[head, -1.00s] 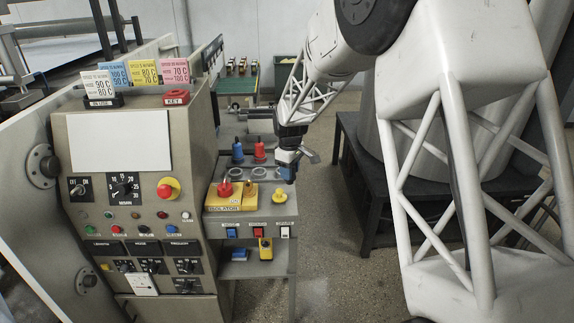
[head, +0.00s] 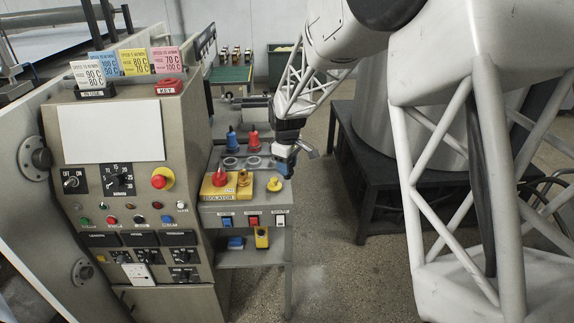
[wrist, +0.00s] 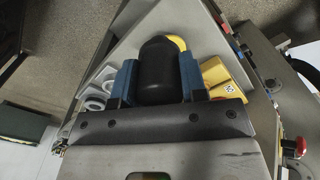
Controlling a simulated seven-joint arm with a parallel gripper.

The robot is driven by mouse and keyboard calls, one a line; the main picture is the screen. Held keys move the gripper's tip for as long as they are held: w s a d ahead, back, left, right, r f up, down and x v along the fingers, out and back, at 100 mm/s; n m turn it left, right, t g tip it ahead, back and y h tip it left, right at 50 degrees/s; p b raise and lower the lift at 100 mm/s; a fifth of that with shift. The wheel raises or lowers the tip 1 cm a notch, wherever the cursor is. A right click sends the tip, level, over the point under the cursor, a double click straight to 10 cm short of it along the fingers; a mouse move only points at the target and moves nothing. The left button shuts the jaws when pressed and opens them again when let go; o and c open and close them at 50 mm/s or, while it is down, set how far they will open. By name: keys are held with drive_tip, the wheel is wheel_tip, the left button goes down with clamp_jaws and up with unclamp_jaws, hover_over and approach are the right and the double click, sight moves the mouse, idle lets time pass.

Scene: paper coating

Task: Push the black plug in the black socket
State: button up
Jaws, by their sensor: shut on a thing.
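My gripper (wrist: 158,88) has its two blue fingers on either side of a black, round-ended plug (wrist: 158,68) and is shut on it. In the head view my gripper (head: 286,166) is over the right side of the grey side table (head: 262,216), behind the yellow knob. The plug cannot be made out there. Two grey ring sockets (head: 231,162) show on the table to the left of my gripper. They also show left of the fingers in the wrist view (wrist: 95,103). I see no socket that I can tell is the black one; my gripper and plug may hide it.
A blue plug (head: 232,140) and a red plug (head: 253,141) stand behind the rings. A yellow isolator box (head: 216,190) with a red knob and a yellow mushroom knob (head: 274,184) stand at the front. The control cabinet (head: 130,200) is at left.

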drive_tip(key=shift+w, duration=0.15)
drive_tip(key=w+a+r, duration=0.1)
drive_tip(key=w+r, duration=0.1)
drive_tip(key=w, duration=1)
drive_tip(key=w+a+r, duration=0.1)
drive_tip(key=w+r, duration=0.1)
drive_tip(key=w, duration=1.1)
drive_tip(key=shift+w+a+r, duration=0.2)
drive_tip(key=shift+w+a, duration=0.05)
drive_tip(key=shift+a, duration=0.05)
drive_tip(key=shift+f, duration=2.85)
drive_tip(key=shift+f, duration=1.65)
drive_tip(key=o, duration=1)
drive_tip(key=shift+o, duration=0.2)
drive_tip(key=shift+r, duration=0.1)
